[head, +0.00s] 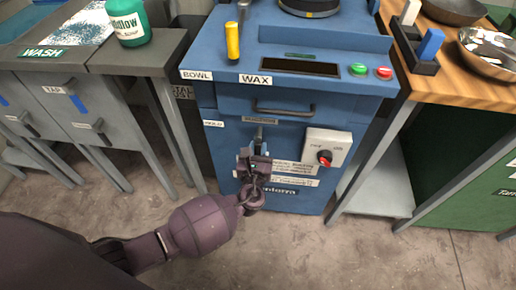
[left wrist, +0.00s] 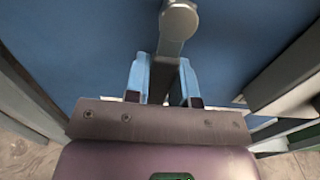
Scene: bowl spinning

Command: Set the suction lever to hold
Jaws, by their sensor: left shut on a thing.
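The suction lever (head: 259,133) is a thin grey bar on the front of the blue machine, standing roughly upright. My left gripper (head: 257,150) is in front of the panel, shut on the lever. In the left wrist view the lever (left wrist: 178,22) has a rounded grey end and its shaft runs down between the blue fingers of the gripper (left wrist: 163,82). A small white label (head: 213,124) reading "HOLD" is left of the lever. Another label (head: 259,120) sits just above it, too small to read surely. My gripper covers the lever's lower part. My right gripper is out of view.
A white switch box (head: 326,150) with a red knob is close to the right of my gripper. A drawer handle (head: 284,109) juts out above. Grey table legs (head: 166,130) stand left, and a wooden-topped bench (head: 455,65) stands right. The floor in front is clear.

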